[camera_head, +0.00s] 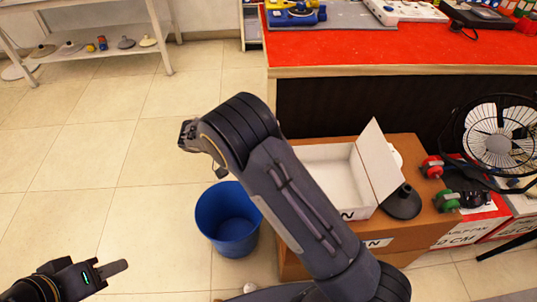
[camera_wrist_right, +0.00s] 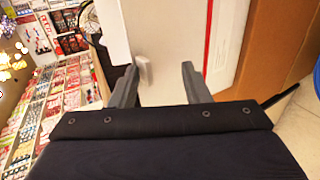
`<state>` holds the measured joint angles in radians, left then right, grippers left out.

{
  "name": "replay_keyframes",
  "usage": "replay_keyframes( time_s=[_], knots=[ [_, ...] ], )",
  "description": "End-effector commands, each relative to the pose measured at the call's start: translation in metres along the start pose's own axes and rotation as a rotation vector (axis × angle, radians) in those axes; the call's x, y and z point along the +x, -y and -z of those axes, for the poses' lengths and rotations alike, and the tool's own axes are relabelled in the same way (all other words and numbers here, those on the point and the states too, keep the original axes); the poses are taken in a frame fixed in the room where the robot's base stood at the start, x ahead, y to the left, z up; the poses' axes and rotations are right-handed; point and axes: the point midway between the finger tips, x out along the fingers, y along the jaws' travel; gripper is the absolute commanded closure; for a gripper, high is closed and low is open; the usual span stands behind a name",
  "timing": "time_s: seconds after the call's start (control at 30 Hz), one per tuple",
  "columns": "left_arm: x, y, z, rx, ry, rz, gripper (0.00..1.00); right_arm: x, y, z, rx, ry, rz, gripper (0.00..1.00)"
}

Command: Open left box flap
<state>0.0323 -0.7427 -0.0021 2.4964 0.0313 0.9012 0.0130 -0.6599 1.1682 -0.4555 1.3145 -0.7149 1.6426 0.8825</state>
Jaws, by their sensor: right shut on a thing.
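A white box (camera_head: 328,170) stands on a brown carton (camera_head: 402,242). One flap (camera_head: 379,160) stands up tilted at its right side, and the box's inside shows. My right arm crosses in front of the box and hides its left part, so its left flap cannot be made out in the head view. In the right wrist view, my right gripper (camera_wrist_right: 158,85) has its fingers apart at a white panel (camera_wrist_right: 165,40) of the box, gripping it; the exact contact is unclear. My left gripper (camera_head: 118,268) is low at the left, away from the box; its finger gap does not show.
A blue bin (camera_head: 228,218) stands on the floor left of the carton. A red-topped counter (camera_head: 400,45) is behind. A dark round-based object (camera_head: 402,203), dumbbells (camera_head: 440,180) and a fan (camera_head: 497,138) are at the right.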

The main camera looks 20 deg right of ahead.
Motion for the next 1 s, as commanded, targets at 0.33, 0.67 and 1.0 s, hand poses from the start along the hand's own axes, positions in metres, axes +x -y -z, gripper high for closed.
replay_keyframes(
  time_s=[0.33,0.67,1.0],
  knots=[
    [-0.003,-0.002,0.002,0.000,0.000,0.000,0.64,-0.055,0.002,-0.002,-0.002,0.000,0.001,0.71],
    [-0.004,-0.002,0.002,0.000,0.000,0.000,0.64,-0.074,-0.001,-0.001,0.001,0.000,-0.004,0.71],
    [-0.004,-0.002,0.002,0.000,0.000,0.000,0.64,-0.074,-0.002,-0.001,0.003,-0.001,-0.004,0.71]
  ],
)
